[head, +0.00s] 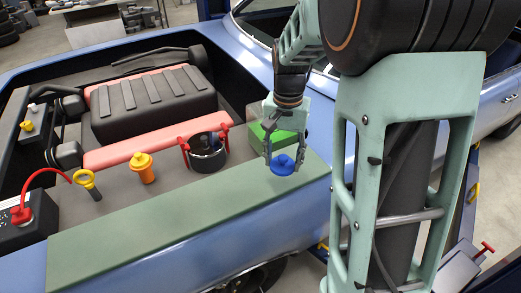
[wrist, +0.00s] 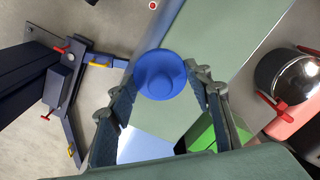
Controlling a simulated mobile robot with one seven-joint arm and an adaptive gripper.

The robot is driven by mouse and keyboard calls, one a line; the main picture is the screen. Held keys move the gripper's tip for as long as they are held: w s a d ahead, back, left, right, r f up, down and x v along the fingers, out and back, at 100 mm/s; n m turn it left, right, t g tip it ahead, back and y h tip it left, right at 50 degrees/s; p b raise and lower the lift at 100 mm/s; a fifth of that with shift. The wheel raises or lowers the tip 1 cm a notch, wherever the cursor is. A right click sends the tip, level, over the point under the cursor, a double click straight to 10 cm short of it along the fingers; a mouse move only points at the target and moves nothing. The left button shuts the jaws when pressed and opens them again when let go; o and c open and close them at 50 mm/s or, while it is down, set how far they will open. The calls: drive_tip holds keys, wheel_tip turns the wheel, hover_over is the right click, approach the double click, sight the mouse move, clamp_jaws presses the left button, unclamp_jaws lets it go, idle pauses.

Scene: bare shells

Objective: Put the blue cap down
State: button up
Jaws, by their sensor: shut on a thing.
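The blue cap (head: 283,167) is a round disc with a raised knob on top. My gripper (head: 282,158) points down and is shut on it, with one finger on each side. In the wrist view the cap (wrist: 160,74) sits between the fingertips (wrist: 162,88). The cap is over the right part of a flat grey-green mat (head: 170,220) on the car's fender, which also shows in the wrist view (wrist: 225,40). I cannot tell whether the cap touches the mat.
A green box (head: 264,137) stands just behind my gripper. Left of it are a dark pot (head: 208,160) with red clamps, an orange-capped filler (head: 145,168), a yellow ring handle (head: 86,179) and a battery (head: 30,222) with a red cable. The mat's middle and left are clear.

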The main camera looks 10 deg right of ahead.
drive_tip(key=p, duration=0.1)
hover_over(267, 175)
drive_tip(key=f, duration=0.6)
drive_tip(key=shift+s+d, duration=0.1)
drive_tip(key=shift+s, duration=0.3)
drive_tip(key=shift+w+f, duration=0.35)
drive_tip(key=shift+f, duration=1.75)
drive_tip(key=shift+f, duration=0.25)
drive_tip(key=o, duration=1)
drive_tip(key=shift+r, duration=0.1)
drive_tip(key=shift+o, duration=0.2)
